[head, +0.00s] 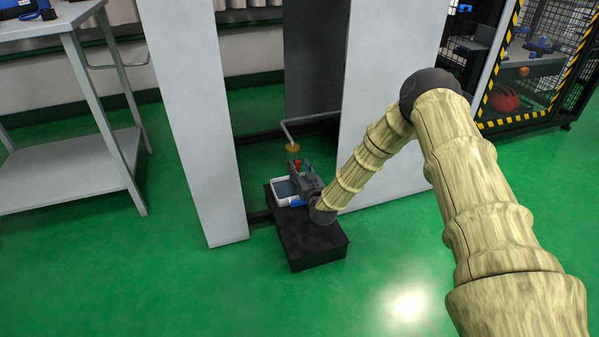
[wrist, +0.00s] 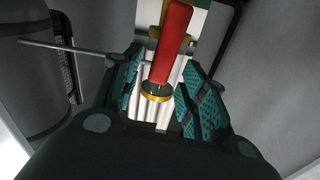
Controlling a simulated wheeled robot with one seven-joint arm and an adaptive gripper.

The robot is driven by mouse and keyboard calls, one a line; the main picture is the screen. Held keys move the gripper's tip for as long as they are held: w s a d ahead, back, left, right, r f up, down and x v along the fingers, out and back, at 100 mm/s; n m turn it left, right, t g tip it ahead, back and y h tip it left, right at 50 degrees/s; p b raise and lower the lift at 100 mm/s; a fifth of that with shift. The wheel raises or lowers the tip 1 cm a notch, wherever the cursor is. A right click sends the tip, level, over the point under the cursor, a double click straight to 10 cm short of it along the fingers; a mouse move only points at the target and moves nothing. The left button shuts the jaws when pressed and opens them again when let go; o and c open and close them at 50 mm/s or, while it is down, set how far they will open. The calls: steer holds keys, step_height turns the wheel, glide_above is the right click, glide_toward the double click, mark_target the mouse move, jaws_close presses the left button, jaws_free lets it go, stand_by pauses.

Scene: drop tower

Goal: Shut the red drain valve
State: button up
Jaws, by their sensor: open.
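The red valve handle (wrist: 172,45) shows in the wrist view as a red lever running up from a brass-coloured round part (wrist: 157,92). In the head view only a small bit of red (head: 297,163) shows beside my gripper (head: 295,172). My gripper is open. In the wrist view its two teal-padded fingers (wrist: 160,95) stand on either side of the lever's lower end, with gaps visible. I cannot tell whether either finger touches it. Much of the valve body is hidden in the head view by my gripper.
A white tray (head: 283,199) with grey inside sits on a black block (head: 318,252) between two tall grey panels (head: 196,120). A thin grey pipe (head: 310,119) with a brass end (head: 292,148) is just above. A metal table (head: 75,170) stands left. Green floor in front is clear.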

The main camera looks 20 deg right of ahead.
steer(key=shift+w, duration=0.4)
jaws_close()
